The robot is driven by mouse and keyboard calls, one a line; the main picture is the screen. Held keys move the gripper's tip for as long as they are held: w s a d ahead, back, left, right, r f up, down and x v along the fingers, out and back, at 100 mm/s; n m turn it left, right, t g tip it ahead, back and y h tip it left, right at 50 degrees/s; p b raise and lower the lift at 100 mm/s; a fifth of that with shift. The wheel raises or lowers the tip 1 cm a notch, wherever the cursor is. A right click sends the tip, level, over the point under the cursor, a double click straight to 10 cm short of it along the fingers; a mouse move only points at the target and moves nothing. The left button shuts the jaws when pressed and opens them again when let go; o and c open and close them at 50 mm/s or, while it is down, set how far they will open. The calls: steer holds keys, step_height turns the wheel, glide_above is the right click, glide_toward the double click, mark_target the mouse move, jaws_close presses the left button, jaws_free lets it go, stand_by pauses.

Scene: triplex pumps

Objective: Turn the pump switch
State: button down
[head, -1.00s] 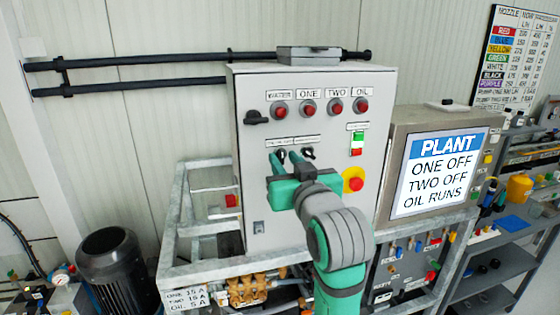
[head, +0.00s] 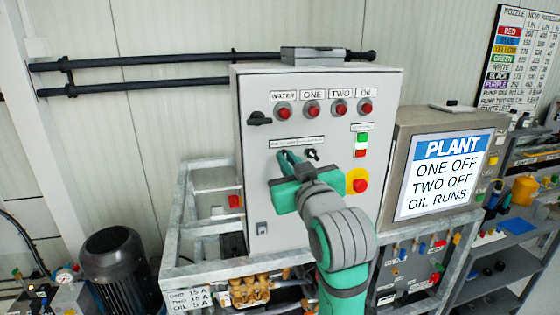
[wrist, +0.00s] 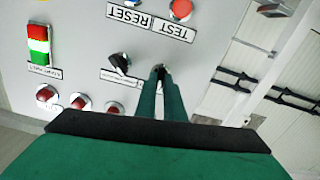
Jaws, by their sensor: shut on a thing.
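The grey pump control cabinet (head: 352,85) shows two rotary switches on its middle row. My gripper (head: 285,157) is at the left switch, its green fingers together. In the wrist view, which looks turned over, the fingers (wrist: 159,75) are shut on that left switch's black knob (wrist: 159,70), which is mostly hidden between the tips. The right switch (head: 311,154) is free and its black handle is slanted; it also shows in the wrist view (wrist: 122,64). The labels over both switches are too small to read. The screen (head: 446,172) reads PLANT, ONE OFF, TWO OFF, OIL RUNS.
A red emergency button (head: 360,186) on a yellow plate sits right of my gripper. Green and red push buttons (head: 361,145) sit above it. A metal frame (head: 205,229) surrounds the cabinet.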

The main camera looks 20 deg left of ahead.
steer(key=n, duration=0.7)
steer(key=shift+s+f, duration=0.2)
steer(key=shift+s+a, duration=0.1)
steer(key=shift+a, duration=0.05)
stand_by(0.4)
steer(key=c, duration=1.9)
jaws_free()
steer(key=shift+r, duration=0.1)
steer(key=shift+o, duration=0.2)
steer(key=v, duration=1)
steer(key=shift+s+d, duration=0.25)
